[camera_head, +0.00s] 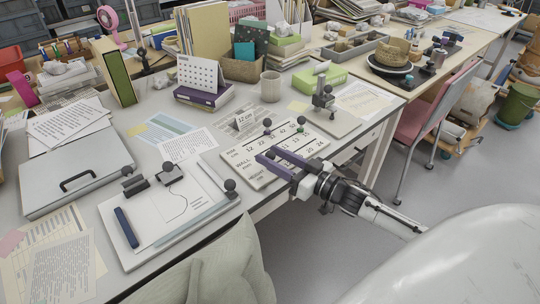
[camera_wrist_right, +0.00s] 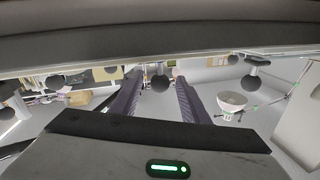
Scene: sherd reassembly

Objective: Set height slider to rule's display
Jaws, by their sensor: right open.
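A white slider board (camera_head: 236,158) lies near the front edge of the table, with printed rows of numbers; RIM and WALL can be read, the lowest row label is small. Dark ball knobs stand on it, two toward the back (camera_head: 267,122) and one at the front (camera_head: 270,155). My right gripper (camera_head: 267,154) is open at the board's front, its purple fingers on either side of the front knob. In the right wrist view a dark knob (camera_wrist_right: 160,83) shows between the fingertips, apart from both. A small card behind the board appears to read 12 cm (camera_head: 244,119). My left gripper is not in view.
A grey-based stand (camera_head: 323,100) is right of the board. Left is a white panel (camera_head: 150,220) with a blue bar and dark knobs, then a grey case (camera_head: 75,180). A beige cup (camera_head: 270,86) and calendar (camera_head: 200,75) stand behind. A pink chair (camera_head: 435,105) is right.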

